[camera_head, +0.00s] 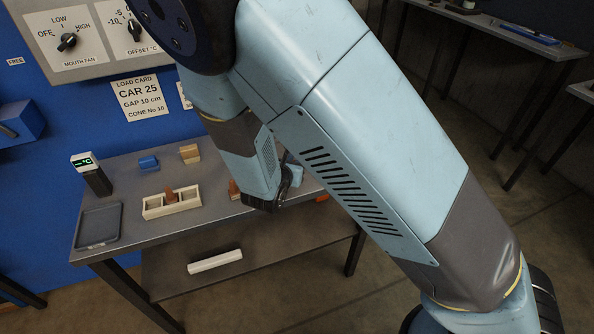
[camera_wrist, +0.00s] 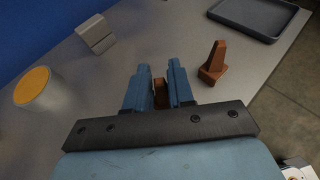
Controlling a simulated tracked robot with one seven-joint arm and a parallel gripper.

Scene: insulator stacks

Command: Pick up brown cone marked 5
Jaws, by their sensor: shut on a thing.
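In the wrist view, my gripper (camera_wrist: 160,68) has its two blue fingers closed on a brown piece (camera_wrist: 160,96), which looks like a brown cone. Only a small part of it shows between the fingers, and no number can be read on it. A second brown cone (camera_wrist: 212,64) stands upright on a flat base on the grey table, just right of the fingers and apart from them. In the head view, my arm hides most of the gripper and what it holds. A brown cone (camera_head: 234,188) shows just left of my wrist.
On the table (camera_head: 130,242) stand a pale divided box (camera_head: 157,211) with a brown piece in it, a dark tray (camera_head: 98,225), a black display device (camera_head: 96,180), a blue block (camera_head: 149,163) and a tan block (camera_head: 189,153). A yellow-topped cylinder (camera_wrist: 34,87) and a grey block (camera_wrist: 97,35) are left of my fingers.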

